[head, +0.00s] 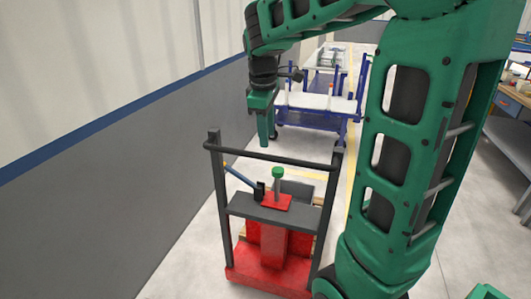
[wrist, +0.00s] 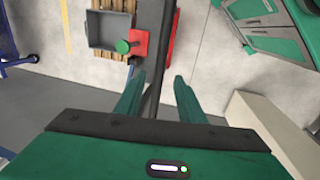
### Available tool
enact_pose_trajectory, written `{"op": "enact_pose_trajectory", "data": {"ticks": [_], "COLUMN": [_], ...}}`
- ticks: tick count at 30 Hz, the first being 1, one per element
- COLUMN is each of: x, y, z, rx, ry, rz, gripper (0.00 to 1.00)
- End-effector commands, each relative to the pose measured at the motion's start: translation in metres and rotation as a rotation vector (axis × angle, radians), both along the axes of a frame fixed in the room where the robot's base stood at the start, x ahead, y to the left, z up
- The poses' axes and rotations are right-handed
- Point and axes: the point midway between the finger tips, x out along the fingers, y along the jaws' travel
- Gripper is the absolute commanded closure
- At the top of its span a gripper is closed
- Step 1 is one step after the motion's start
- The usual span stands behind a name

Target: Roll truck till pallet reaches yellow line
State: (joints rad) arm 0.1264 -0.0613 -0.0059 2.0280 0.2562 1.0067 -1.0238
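The truck (head: 268,275) stands in front of me, with a red base, black uprights and a black handle bar (head: 300,162) across the top. The wooden pallet (wrist: 108,57) shows as brown slats beyond the truck in the wrist view; in the head view the truck mostly hides it. A yellow line (head: 351,170) runs along the floor, and a yellow strip shows in the wrist view (wrist: 66,28). My gripper (head: 264,143) is open, pointing down at the handle bar. In the wrist view the bar (wrist: 158,85) passes between the parted fingers; contact is not visible.
A grey wall (head: 120,200) with a blue stripe runs close along the left. Blue-framed carts (head: 312,122) stand on the floor ahead. A workbench (head: 510,140) stands at the right. Grey floor is clear between truck and carts.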

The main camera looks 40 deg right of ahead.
Motion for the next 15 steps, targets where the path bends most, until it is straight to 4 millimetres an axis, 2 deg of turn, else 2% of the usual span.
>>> {"op": "enact_pose_trajectory", "data": {"ticks": [3,9,15], "x": [0.002,0.005,0.008], "y": [-0.003,-0.008,-0.011], "z": [-0.023,-0.054,-0.071], "rx": [0.001,0.000,0.000], "ry": [0.004,0.003,0.001], "rz": [-0.001,-0.001,-0.001], "gripper": [0.64,0.64,0.64]}}
